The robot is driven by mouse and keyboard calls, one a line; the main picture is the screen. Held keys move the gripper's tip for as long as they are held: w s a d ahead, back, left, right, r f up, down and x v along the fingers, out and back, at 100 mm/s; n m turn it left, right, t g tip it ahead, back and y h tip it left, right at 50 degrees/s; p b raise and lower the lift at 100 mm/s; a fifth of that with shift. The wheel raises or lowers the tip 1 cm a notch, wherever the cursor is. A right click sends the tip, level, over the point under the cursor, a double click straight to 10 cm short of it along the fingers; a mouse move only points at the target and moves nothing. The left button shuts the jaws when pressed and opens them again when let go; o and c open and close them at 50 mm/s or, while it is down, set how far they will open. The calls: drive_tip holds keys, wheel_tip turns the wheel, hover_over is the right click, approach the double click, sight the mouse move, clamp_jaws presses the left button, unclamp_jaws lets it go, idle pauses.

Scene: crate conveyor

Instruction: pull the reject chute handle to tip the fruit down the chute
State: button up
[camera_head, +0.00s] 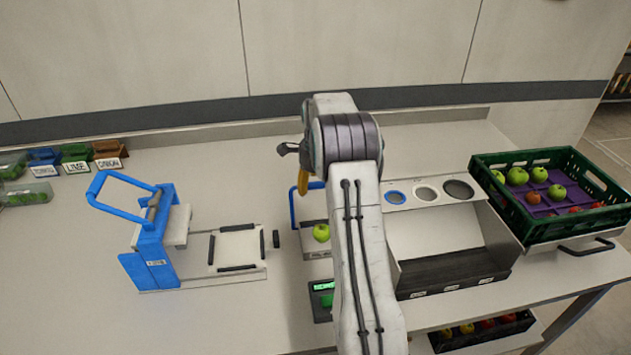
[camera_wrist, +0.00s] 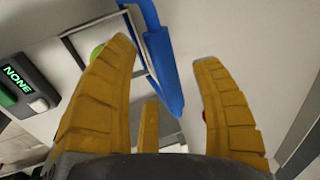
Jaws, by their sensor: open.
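A blue handle (camera_head: 293,208) stands at the left side of a small pale tray with a green apple (camera_head: 321,232) in it, left of my arm. In the wrist view the blue handle's bar (camera_wrist: 162,72) shows in the gap between my gripper's fingers (camera_wrist: 164,52). The fingers are yellow, spread apart and hold nothing. I cannot tell how far the bar lies beyond the fingertips. The apple (camera_wrist: 97,51) is mostly hidden behind the left finger. In the head view one yellow finger (camera_head: 303,182) shows beside my wrist; my arm hides the rest.
A green-lit display (camera_wrist: 16,80) reads "NONE". A blue lever press (camera_head: 150,240) stands at the left. A panel with round holes (camera_head: 426,193) and a dark-fronted bin are right of my arm. A green crate (camera_head: 510,215) of fruit stands far right. Small labelled bins (camera_head: 75,158) line the back left.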

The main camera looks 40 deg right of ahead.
drive_tip(key=shift+w+f, duration=0.1)
drive_tip(key=shift+f, duration=0.5)
drive_tip(key=shift+c, duration=0.4)
clamp_jaws()
